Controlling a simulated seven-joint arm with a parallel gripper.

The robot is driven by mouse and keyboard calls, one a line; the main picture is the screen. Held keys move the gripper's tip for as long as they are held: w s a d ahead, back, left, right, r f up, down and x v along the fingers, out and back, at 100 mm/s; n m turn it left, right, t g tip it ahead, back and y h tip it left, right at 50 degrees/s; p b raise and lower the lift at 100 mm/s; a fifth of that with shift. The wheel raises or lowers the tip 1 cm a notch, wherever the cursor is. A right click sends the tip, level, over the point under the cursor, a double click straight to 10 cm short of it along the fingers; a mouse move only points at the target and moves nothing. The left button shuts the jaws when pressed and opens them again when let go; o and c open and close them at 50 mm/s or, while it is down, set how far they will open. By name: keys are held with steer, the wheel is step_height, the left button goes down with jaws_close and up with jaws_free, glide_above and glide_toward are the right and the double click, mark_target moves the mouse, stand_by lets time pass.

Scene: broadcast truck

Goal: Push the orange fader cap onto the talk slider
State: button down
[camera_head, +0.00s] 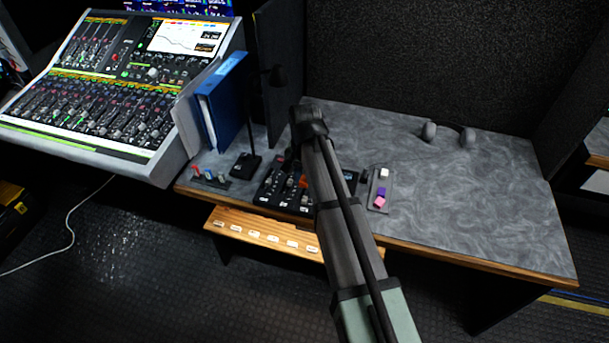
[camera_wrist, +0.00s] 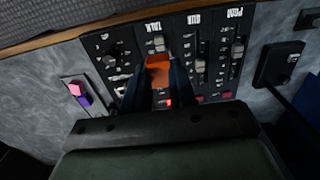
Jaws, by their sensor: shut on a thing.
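The orange fader cap (camera_wrist: 158,69) is held between the two dark fingers of my gripper (camera_wrist: 158,78) in the wrist view. A bit of orange, probably the cap, also shows in the head view (camera_head: 304,182) beside my arm. The cap is over the strip labelled TALK on the black fader panel (camera_wrist: 120,62). A small grey piece (camera_wrist: 158,43) on that strip, likely the talk slider, shows just beyond the cap. I cannot tell whether the cap touches it. The panel also shows in the head view (camera_head: 267,194), partly behind my arm.
Neighbouring strips have grey fader caps (camera_wrist: 200,66). A grey tray (camera_head: 389,180) with white, purple and pink caps is right of the panel. A tray (camera_head: 200,182) with coloured caps and a microphone base (camera_head: 245,166) are left. Headphones (camera_head: 449,134) lie at back right; the desk's right is clear.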

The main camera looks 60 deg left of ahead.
mark_target(305, 198)
steer(key=shift+f, duration=0.15)
steer(key=shift+f, duration=2.75)
steer(key=shift+f, duration=1.4)
steer(key=c, duration=0.8)
jaws_free()
steer(key=shift+c, duration=0.2)
step_height(305, 198, up, 14)
steer(key=shift+f, duration=0.1)
